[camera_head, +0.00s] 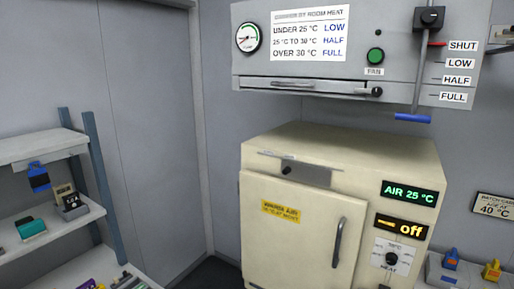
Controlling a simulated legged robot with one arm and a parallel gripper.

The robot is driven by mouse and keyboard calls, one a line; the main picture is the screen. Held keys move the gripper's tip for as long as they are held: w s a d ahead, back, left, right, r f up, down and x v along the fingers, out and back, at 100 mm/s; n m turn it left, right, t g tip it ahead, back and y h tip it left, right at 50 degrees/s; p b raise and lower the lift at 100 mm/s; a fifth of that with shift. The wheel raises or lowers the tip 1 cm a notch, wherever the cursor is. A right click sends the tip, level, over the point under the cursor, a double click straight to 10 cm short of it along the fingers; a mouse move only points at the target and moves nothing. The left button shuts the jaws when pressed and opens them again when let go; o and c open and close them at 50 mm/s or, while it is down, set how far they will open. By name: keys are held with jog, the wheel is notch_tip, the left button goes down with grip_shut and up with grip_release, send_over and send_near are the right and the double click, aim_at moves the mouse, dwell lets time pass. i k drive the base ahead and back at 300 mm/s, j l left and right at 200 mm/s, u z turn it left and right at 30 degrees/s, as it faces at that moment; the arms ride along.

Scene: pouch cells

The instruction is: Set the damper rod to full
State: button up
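The damper rod (419,75) is a thin grey rod that hangs down from a black block (430,17) on the right part of the grey hood. It ends in a blue handle (412,118) below the hood's lower edge. A small red pointer (437,44) by the rod is level with the SHUT label (463,46). Below it on the scale are the LOW label (460,63), the HALF label (457,79) and the FULL label (453,97). My gripper is not in view, and nothing touches the blue handle.
A cream oven (340,170) stands under the hood, with displays reading AIR 25 °C and off. The hood (250,70) carries a gauge, a green FAN button (376,55) and a chart. Shelves (40,147) stand at left. Space before the blue handle looks clear.

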aim_at(412, 117)
jog(key=j, duration=0.2)
jog(key=j+z, duration=0.2)
jog(key=z, duration=0.25)
jog(key=i+j+z, duration=0.1)
jog(key=j+z, duration=0.15)
jog(key=z, duration=0.2)
